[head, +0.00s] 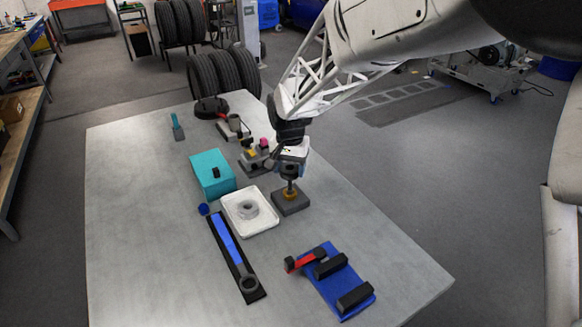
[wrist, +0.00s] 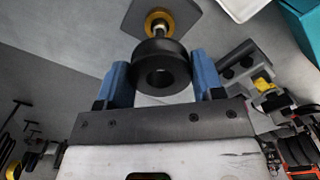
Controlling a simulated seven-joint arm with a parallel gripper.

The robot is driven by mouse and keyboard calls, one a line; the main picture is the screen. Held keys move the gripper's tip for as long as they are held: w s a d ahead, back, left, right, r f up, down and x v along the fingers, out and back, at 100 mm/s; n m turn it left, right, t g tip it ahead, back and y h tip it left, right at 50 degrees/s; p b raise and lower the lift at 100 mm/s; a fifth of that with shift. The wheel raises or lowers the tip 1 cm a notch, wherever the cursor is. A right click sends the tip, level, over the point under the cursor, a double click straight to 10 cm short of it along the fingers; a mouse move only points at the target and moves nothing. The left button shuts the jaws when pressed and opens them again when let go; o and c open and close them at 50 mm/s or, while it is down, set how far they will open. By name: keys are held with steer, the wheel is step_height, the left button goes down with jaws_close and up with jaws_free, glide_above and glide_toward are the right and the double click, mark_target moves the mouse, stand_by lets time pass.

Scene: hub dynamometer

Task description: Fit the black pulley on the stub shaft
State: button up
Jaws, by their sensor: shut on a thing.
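The black pulley (wrist: 162,68) is held between the two blue fingers of my gripper (wrist: 164,80) in the wrist view. Its bore faces the camera and looks dark. The stub shaft (wrist: 160,32) shows just beyond the pulley's upper rim, with a yellow collar (wrist: 158,20) at its foot on a grey square base (wrist: 185,22). In the head view my gripper (head: 290,172) is over the base (head: 291,207), with the yellow collar (head: 290,195) below it. I cannot tell whether the pulley touches the shaft tip.
Left of the base stand a white tray (head: 268,222) holding a grey ring (head: 248,209) and a teal box (head: 211,180). Grey fixtures (head: 257,158) stand close behind. The table's right side (head: 345,215) is clear.

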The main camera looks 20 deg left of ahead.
mark_target(290, 189)
steer(key=shift+f, duration=0.15)
steer(key=shift+f, duration=2.75)
steer(key=shift+f, duration=0.6)
steer(key=o, duration=0.6)
steer(key=shift+r, duration=0.1)
steer(key=shift+r, duration=5.35)
steer(key=shift+d+r, duration=0.1)
